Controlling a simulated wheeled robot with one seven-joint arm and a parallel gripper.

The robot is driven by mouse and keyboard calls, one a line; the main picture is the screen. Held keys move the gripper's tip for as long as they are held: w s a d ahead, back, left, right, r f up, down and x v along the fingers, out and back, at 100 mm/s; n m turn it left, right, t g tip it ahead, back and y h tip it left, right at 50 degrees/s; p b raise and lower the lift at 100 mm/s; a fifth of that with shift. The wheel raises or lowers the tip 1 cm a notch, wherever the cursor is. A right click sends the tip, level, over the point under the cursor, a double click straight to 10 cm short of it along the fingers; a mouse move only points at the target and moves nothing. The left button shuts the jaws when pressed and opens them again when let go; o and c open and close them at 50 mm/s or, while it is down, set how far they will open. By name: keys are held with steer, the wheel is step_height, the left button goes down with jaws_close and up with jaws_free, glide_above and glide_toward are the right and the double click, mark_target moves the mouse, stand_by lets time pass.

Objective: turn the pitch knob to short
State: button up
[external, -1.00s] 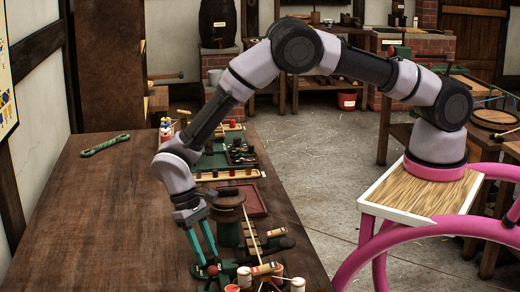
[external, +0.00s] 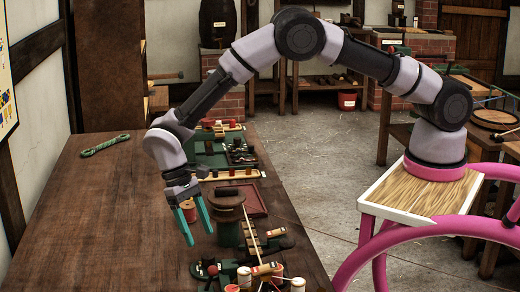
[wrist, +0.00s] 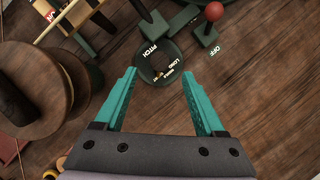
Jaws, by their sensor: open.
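The pitch knob (wrist: 160,64) is a small dark round fitting with white lettering, including PITCH and LONG, in the upper middle of the wrist view. Its pointer direction is too dark to tell. My gripper (wrist: 158,73) is open and empty; its two teal fingertips appear on either side of the knob's lower part. In the external view my gripper (external: 199,238) hangs above the table near the dark green machine, apart from it. The knob is too small to make out clearly there.
A red-ball lever (wrist: 214,11) marked OFF stands close to the knob, at its upper right in the wrist view. A large wooden spool (wrist: 28,92) is at left. A green rope (external: 105,144) lies on the wooden table (external: 110,220), whose left part is mostly clear.

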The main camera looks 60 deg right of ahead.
steer(key=v, duration=0.5)
steer(key=w+d+r+m+t+y, duration=0.1)
steer(key=d+r+t+y, duration=0.1)
steer(key=d+r, duration=1.05)
steer(key=w+d+r+m+t+y, duration=0.1)
steer(key=w+d+r+t, duration=0.1)
steer(key=d+r, duration=1.1)
steer(key=s+d+r+t, duration=0.3)
steer(key=s+d+r, duration=0.6)
steer(key=r, duration=0.2)
steer(key=s+d+m+t+h, duration=0.1)
steer(key=s+d+t, duration=0.3)
steer(key=s+d, duration=0.5)
steer(key=s+m, duration=0.1)
steer(key=s, duration=0.3)
steer(key=shift+s+d+t, duration=0.2)
steer(key=shift+d+t, duration=0.05)
steer(key=shift+t, duration=0.05)
